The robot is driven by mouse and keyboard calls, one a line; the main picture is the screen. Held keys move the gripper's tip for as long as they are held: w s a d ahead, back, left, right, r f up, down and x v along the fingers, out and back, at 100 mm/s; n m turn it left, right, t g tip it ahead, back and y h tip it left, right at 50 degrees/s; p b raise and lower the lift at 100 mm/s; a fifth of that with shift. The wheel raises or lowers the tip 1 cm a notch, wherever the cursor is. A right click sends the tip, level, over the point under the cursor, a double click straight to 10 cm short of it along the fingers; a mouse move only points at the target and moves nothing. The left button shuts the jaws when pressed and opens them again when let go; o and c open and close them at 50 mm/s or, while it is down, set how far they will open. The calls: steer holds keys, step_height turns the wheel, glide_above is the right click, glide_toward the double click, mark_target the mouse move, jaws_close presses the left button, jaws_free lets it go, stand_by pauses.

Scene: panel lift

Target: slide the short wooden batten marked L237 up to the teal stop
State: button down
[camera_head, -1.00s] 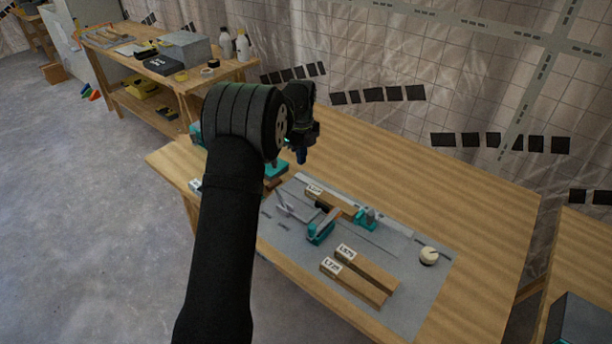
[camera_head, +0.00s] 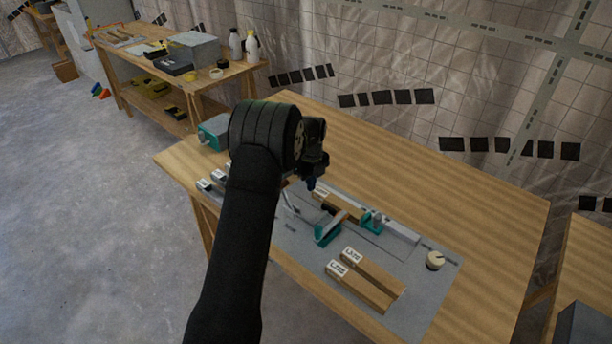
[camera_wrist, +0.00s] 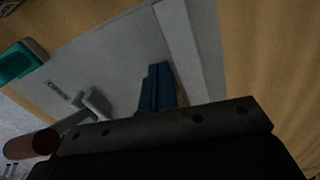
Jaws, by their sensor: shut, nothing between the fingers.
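A short wooden batten (camera_head: 343,208) lies on the grey mat along the pale fence strip. It has a white label at its left end, too small to read, so I cannot confirm L237. A teal stop (camera_head: 373,221) is at its right end; I cannot tell whether they touch. A teal clamp (camera_head: 327,233) with a wooden-looking bar sits in front of the batten. My gripper (camera_head: 311,184) points down beside the labelled end. Its blue fingers (camera_wrist: 157,88) are together and empty in the wrist view, over the mat beside the fence (camera_wrist: 188,50).
Two longer labelled battens (camera_head: 375,273) lie on the mat's front part. A round cream knob (camera_head: 435,261) is at the right. A teal-and-grey box (camera_head: 213,132) stands at the table's left. A brown cylinder (camera_wrist: 32,145) shows in the wrist view. The table's back is clear.

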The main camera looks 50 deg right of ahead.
mark_target(318, 189)
steer(key=shift+s, duration=0.35)
steer(key=shift+s+a, duration=0.15)
steer(key=shift+s, duration=0.95)
steer(key=shift+w+f, duration=0.1)
steer(key=shift+w, duration=0.15)
steer(key=w, duration=0.3)
steer(key=w+r, duration=0.1)
steer(key=shift+w+d, duration=0.25)
steer(key=shift+d, duration=0.1)
step_height(318, 189, up, 10)
steer(key=shift+f, duration=0.25)
